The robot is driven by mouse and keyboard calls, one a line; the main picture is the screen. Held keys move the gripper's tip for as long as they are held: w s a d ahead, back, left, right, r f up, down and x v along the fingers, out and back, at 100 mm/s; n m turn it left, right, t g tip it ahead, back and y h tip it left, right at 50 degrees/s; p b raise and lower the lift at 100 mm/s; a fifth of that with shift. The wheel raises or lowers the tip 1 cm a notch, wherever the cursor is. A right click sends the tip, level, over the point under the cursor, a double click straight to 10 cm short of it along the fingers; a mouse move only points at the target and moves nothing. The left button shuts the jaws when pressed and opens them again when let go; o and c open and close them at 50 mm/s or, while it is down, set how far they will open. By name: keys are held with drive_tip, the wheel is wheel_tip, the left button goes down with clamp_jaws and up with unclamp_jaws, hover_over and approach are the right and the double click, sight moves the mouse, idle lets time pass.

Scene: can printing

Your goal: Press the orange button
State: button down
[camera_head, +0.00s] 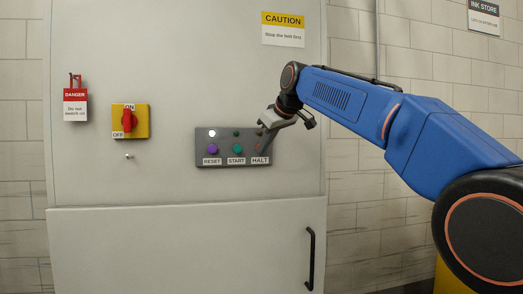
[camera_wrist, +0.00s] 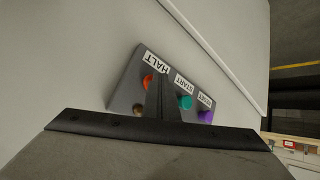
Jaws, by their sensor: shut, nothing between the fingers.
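The orange button (camera_wrist: 147,83) is on a grey control panel (camera_head: 226,160), beside the HALT label (camera_head: 261,161). In the head view my gripper (camera_head: 264,151) covers most of the button. My gripper is shut and empty, its fingers pointing at the panel's right end. In the wrist view the dark fingertips (camera_wrist: 163,76) lie between the orange button and the teal button (camera_wrist: 185,102), over the edge of the HALT label. I cannot tell whether they touch the panel or the button.
A purple button (camera_head: 213,149) sits at RESET, and the teal button (camera_head: 238,148) at START. A white lamp (camera_head: 212,133) is lit above RESET. A red switch (camera_head: 127,121) on a yellow plate is to the left. A black handle (camera_head: 310,258) sticks out lower right.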

drive_tip(key=shift+s, duration=0.1)
idle(0.3)
drive_tip(key=shift+s+d, duration=0.2)
drive_tip(key=shift+s, duration=0.35)
drive_tip(key=shift+s+d, duration=0.15)
drive_tip(key=shift+s, duration=0.35)
drive_tip(key=shift+s+d, duration=0.2)
drive_tip(key=shift+s, duration=0.6)
drive_tip(key=shift+s+d, duration=0.25)
drive_tip(key=shift+s, duration=0.6)
drive_tip(key=shift+s+d, duration=0.2)
drive_tip(key=shift+s, duration=0.6)
